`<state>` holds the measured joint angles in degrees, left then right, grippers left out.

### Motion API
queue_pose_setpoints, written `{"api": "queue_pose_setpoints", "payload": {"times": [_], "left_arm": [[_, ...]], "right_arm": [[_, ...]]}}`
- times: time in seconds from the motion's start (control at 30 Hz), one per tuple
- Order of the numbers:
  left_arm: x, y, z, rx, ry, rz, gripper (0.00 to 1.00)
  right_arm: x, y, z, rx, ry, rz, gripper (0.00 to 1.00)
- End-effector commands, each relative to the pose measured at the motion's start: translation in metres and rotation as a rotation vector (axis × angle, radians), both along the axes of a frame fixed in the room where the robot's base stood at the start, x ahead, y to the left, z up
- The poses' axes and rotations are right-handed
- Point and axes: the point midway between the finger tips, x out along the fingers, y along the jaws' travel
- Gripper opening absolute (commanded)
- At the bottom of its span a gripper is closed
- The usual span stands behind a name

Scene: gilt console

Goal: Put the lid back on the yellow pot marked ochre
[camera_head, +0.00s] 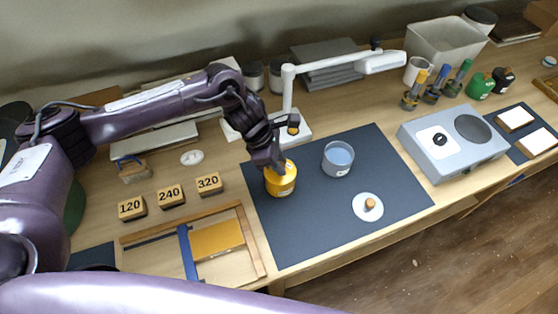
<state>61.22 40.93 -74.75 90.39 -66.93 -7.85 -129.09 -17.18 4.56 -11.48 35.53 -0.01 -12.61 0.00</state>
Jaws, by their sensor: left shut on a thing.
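The yellow pot (281,186) stands upright on the dark mat, left of the glass of pale blue liquid. It has a light label on its front, too small to read. My left gripper (277,163) reaches down from the upper left and is shut on a yellow lid at the pot's top. The fingers cover much of the lid, and I cannot tell whether it is seated or just above the rim. A white disc with a wooden knob (368,206) lies on the mat to the right. My right gripper is not in view.
The dark mat (325,237) is bare at its front. The glass (338,158) stands close right of the pot. A white lamp (288,95) stands behind. A grey hotplate (455,145) is at right; numbered blocks (170,196) and a wooden frame (262,262) are at left.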

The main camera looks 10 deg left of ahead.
Motion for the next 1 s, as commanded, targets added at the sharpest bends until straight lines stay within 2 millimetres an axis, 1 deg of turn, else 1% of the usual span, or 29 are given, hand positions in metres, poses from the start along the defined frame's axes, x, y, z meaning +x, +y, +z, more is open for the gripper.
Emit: {"api": "queue_pose_setpoints", "payload": {"times": [0.47, 0.87, 0.9, 1.0], "left_arm": [[-0.0002, -0.0001, -0.0012, 0.0, -0.001, -0.001, 0.01], [-0.0003, -0.0001, -0.0005, 0.0, 0.0, 0.0, 0.01], [-0.0003, -0.0001, -0.0005, 0.0, 0.0, 0.0, 0.24], [-0.0003, -0.0001, -0.0006, 0.0, 0.0, 0.0, 0.38]], "right_arm": [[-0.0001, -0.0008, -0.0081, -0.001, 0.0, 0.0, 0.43], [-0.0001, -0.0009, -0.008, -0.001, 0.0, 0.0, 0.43], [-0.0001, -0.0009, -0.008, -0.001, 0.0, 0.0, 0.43], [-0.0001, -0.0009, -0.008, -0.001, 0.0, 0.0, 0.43]]}}
